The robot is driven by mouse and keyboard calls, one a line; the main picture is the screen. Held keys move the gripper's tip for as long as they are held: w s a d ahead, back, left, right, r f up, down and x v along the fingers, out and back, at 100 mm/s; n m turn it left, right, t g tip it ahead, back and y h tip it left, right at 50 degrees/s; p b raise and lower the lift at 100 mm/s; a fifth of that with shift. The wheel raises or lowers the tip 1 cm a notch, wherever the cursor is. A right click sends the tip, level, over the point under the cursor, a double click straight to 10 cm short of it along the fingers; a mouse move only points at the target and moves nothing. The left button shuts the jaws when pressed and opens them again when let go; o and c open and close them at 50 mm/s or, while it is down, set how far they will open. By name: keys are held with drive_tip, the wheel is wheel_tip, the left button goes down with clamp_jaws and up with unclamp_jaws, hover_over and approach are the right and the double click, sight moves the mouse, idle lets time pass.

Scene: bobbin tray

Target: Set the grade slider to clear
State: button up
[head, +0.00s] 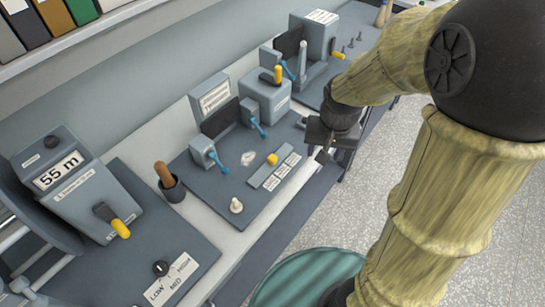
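A slider with a yellow knob (272,159) sits on a grey strip (257,181) on the middle dark board. The knob is near the middle of the strip. Several small white labels (281,172) lie along the strip's front side; their words are too small to read, so I cannot tell which one is clear. My gripper (322,155) is to the right of the slider, near the bench's front edge, and appears apart from the knob. Its fingers are small and partly dark, and I cannot tell whether they are open.
A cream knob (236,206), blue-handled clamps (221,163) and a yellow-handled grey box (265,93) share the middle board. A cup with a wooden handle (170,187) stands left. A green round stool (305,278) stands below.

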drive_tip(key=w+a+f+m+g+b, duration=0.1)
drive_tip(key=w+a+m+b, duration=0.15)
drive_tip(key=w+a, duration=0.55)
drive_tip(key=m+g, duration=0.1)
drive_tip(key=m, duration=0.2)
hover_over(272, 157)
drive_tip(key=f, duration=0.1)
drive_tip(key=shift+d, duration=0.1)
wheel_tip(272, 157, down, 17)
drive_tip(key=p, duration=0.3)
drive_tip(key=shift+f, duration=0.2)
